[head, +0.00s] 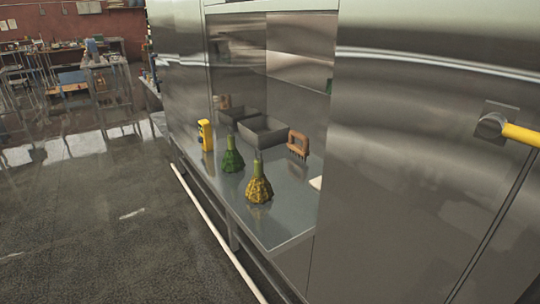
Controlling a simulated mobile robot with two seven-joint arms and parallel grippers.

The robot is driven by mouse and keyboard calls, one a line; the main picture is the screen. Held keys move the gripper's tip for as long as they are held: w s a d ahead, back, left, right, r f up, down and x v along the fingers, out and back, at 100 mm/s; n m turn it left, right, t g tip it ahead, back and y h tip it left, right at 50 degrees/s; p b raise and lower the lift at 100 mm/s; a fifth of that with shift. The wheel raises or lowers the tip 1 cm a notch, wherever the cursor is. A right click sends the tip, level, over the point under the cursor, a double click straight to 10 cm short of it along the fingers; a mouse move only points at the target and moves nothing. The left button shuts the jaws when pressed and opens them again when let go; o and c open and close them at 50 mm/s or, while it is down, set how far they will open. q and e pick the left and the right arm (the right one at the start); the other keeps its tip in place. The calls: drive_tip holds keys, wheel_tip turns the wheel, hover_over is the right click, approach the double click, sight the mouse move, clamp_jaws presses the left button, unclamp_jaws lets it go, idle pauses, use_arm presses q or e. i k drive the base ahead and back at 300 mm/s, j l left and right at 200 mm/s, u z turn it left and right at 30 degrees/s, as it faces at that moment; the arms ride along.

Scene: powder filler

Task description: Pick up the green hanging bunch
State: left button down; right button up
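A green bunch (231,158), narrow at the top and wide and bumpy below, stands upright on a metal counter (274,222). A similar yellow bunch (258,185) stands close to it, nearer to me and to the right. No hanging support shows above the green one. Neither of my grippers is in the head view.
A yellow device (205,134) stands behind the green bunch to the left. A dark tray (264,131) and an orange-brown brush-like object (298,144) are behind it. A steel panel with a yellow handle (521,135) fills the right. Open floor (95,225) lies at left.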

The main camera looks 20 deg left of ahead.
sight(232, 161)
drive_tip(key=i+j+z, duration=0.1)
drive_tip(key=j+z, duration=0.15)
drive_tip(key=j, duration=0.15)
drive_tip(key=i+j+z, duration=0.1)
drive_tip(key=j+z, duration=0.45)
drive_tip(key=j, duration=0.65)
drive_tip(key=j+z, duration=0.25)
drive_tip(key=j, duration=1.95)
drive_tip(key=k+j+z, duration=0.15)
drive_tip(key=j, duration=1.2)
drive_tip(key=i, duration=0.05)
